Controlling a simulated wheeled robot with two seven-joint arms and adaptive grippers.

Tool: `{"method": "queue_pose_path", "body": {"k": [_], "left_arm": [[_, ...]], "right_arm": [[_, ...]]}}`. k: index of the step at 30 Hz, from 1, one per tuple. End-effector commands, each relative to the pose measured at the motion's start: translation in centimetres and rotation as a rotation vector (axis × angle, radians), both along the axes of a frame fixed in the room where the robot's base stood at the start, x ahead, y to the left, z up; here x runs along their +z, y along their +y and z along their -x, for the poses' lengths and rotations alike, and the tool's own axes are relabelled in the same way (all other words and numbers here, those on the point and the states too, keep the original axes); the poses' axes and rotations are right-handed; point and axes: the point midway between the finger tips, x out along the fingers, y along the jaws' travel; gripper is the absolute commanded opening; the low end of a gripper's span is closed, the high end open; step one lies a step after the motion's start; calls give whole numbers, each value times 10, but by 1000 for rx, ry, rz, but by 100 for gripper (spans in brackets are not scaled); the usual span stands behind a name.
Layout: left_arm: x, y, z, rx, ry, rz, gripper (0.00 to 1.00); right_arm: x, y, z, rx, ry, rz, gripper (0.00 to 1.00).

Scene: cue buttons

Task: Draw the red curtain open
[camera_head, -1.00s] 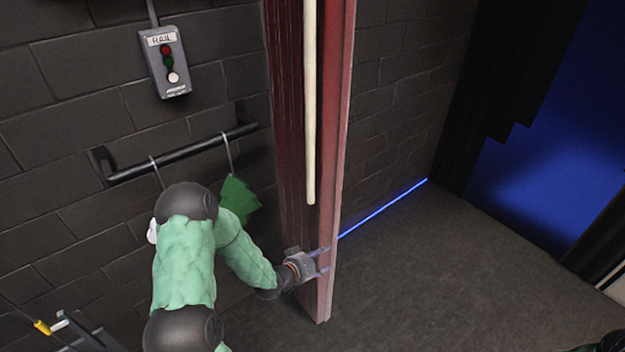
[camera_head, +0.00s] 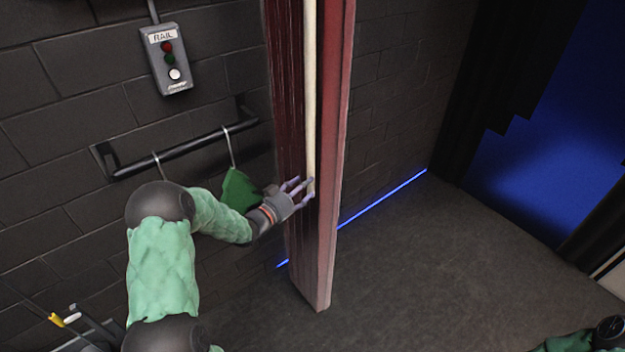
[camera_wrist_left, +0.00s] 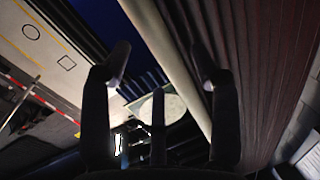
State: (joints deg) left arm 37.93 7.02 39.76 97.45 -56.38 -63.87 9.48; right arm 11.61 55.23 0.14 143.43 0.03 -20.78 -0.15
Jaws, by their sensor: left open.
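The red curtain (camera_head: 280,120) hangs as a tall, narrow, folded panel in the middle of the head view; it also shows at the right of the left wrist view (camera_wrist_left: 250,70). A pale rod (camera_head: 310,100) hangs down along its front, its lower end at my left gripper. My left gripper (camera_head: 309,187) is open, with its fingers spread at the rod's lower part. In the left wrist view the rod (camera_wrist_left: 160,40) runs between the fingertips of the left gripper (camera_wrist_left: 161,58). I cannot tell whether they touch it. My right gripper is not in view.
A grey switch box (camera_head: 168,60) marked RAIL and a black wall bar (camera_head: 180,148) with hooks and a green piece (camera_head: 238,188) are left of the curtain. A blue line (camera_head: 385,200) glows along the floor's edge. The dark floor (camera_head: 430,270) right of the curtain is clear.

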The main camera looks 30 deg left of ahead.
Motion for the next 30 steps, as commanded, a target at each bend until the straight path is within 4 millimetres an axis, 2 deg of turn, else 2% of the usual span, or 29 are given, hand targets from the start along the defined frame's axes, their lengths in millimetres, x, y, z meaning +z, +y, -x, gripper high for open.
{"method": "queue_pose_path", "body": {"k": [3, 9, 20, 21, 22, 27, 30], "left_arm": [[0, -5, -20, -2, -1, 0, 61], [0, -8, -39, -1, 0, 0, 61], [0, -9, -45, 1, 0, 0, 61], [0, -9, -45, 1, 0, 0, 59], [0, -9, -45, 1, 0, 0, 50], [0, -9, -44, 1, 0, 0, 2], [0, -9, -44, 1, 0, 0, 0]], "right_arm": [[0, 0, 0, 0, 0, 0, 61], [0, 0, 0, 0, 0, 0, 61], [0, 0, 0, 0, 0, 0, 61], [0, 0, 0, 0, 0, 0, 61], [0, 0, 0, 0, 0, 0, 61], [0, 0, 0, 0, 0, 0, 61], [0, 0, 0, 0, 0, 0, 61]]}}
